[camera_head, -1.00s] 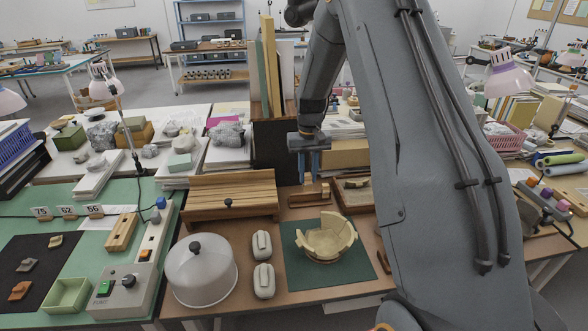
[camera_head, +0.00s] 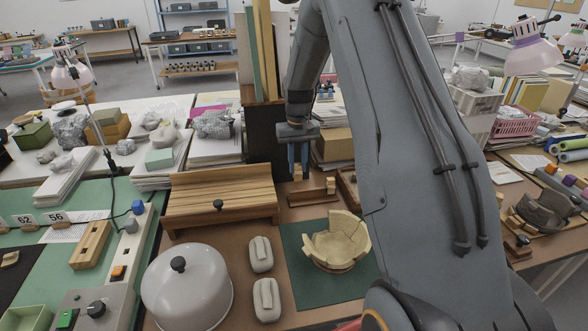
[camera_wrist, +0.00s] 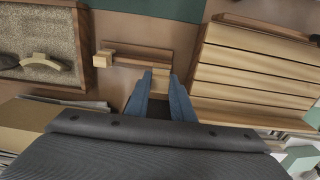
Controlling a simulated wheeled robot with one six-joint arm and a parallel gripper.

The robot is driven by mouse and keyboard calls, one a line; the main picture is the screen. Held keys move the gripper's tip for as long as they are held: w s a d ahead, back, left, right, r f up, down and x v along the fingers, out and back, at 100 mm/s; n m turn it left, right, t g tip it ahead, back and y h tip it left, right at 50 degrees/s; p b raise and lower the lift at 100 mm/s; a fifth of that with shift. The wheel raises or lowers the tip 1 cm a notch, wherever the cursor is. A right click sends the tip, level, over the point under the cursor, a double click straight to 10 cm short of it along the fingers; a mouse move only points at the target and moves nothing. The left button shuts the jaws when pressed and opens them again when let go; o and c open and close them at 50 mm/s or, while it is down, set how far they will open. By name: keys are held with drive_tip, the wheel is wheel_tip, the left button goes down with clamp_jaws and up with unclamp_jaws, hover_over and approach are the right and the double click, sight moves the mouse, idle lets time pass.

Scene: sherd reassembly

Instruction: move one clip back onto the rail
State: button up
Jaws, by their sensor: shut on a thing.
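My gripper (camera_head: 298,172) points down over the left end of a low wooden rail (camera_head: 308,197). It is shut on a small pale wooden clip (camera_wrist: 160,80), seen between the blue fingers in the wrist view. The rail also shows in the wrist view (camera_wrist: 145,56), just beyond the fingertips. Another pale clip (camera_wrist: 103,60) is at the rail's far end from my gripper; it also shows in the head view (camera_head: 331,186). I cannot tell whether the held clip touches the rail.
A slatted wooden rack (camera_head: 220,200) stands close left of the rail. A partly assembled bowl (camera_head: 337,243) sits on a dark green mat (camera_head: 305,285) in front. A sand tray (camera_wrist: 40,45) with sherds is at the rail's other side. A tall board stand (camera_head: 263,140) rises behind.

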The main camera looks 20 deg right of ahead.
drive_tip(key=shift+w+f, duration=0.25)
drive_tip(key=shift+f, duration=0.15)
drive_tip(key=shift+f, duration=0.15)
drive_tip(key=shift+f+b, duration=1.2)
drive_tip(key=shift+f, duration=0.8)
drive_tip(key=shift+s+f+b, duration=0.15)
drive_tip(key=shift+f+b, duration=0.25)
drive_tip(key=shift+f, duration=1.1)
idle(1.2)
drive_tip(key=o, duration=0.8)
drive_tip(key=shift+c, duration=0.2)
